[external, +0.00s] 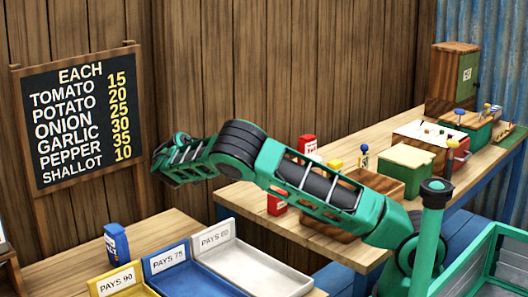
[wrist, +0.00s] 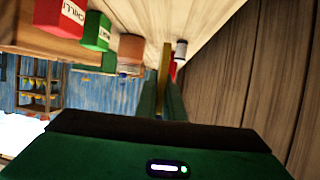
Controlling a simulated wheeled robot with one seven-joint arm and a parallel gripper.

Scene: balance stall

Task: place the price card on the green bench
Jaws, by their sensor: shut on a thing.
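My gripper (wrist: 161,98) is shut on a thin, flat yellow-tan piece (wrist: 164,68), seen nearly edge-on between the two green fingers in the wrist view. It looks like the price card; its face and any writing are not visible. In the external view my gripper (external: 166,175) is at the far left end of the outstretched arm, in front of the wooden wall, right of the price board. The held piece cannot be made out there. I cannot identify a green bench with certainty in either view.
Trays marked PAYS 90, PAYS 75 and PAYS 60 (external: 265,265) and a blue packet (external: 116,243) are on the near table. The long wooden counter (external: 235,196) holds boxes, including a green one (external: 405,168). The wrist view shows red (wrist: 62,17) and green (wrist: 97,30) boxes.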

